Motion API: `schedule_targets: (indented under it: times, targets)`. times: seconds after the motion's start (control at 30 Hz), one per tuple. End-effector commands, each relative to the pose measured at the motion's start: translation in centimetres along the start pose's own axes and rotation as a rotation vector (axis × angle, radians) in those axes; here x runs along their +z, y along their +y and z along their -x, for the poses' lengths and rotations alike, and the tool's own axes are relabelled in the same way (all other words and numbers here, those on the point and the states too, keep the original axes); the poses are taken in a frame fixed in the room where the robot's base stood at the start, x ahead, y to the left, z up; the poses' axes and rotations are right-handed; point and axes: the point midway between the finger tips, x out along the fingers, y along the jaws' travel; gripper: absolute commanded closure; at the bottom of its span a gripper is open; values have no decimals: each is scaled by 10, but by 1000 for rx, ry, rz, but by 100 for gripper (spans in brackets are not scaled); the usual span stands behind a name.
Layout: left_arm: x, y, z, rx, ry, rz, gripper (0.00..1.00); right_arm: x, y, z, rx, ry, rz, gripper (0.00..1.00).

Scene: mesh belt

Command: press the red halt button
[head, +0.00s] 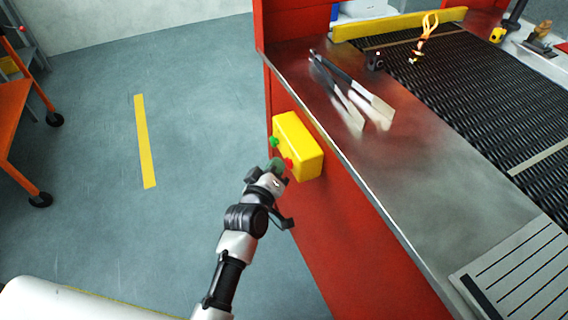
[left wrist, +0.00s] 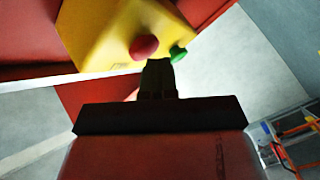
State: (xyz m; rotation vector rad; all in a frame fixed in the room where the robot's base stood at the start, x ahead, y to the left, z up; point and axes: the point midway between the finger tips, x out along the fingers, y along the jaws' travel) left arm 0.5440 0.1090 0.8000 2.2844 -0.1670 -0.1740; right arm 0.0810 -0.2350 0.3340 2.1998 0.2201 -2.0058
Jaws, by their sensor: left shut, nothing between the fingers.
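The red halt button (left wrist: 144,47) is a round knob on a yellow box (head: 303,145) fixed to the red side panel of the machine. In the head view the red button (head: 288,163) is partly hidden beside my gripper. A green button (head: 275,142) sits on the same box face and also shows in the left wrist view (left wrist: 178,54). My left gripper (head: 276,166) is shut and empty, with its tips close to the red button. In the left wrist view the fingertips (left wrist: 158,66) lie just below the red button. I cannot tell whether they touch it. My right gripper is not in view.
A metal ledge (head: 420,200) with tongs (head: 350,90) on it runs above the yellow box. The dark mesh belt (head: 470,75) lies beyond it. An orange cart (head: 12,110) stands at the far left. The grey floor between is clear.

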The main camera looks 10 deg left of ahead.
Motion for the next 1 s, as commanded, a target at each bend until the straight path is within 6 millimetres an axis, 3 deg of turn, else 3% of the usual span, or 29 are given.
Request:
schedule_targets:
  times: [1.0]
  targets:
    - [-13,-12,17,0,0,-2,100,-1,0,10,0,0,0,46]
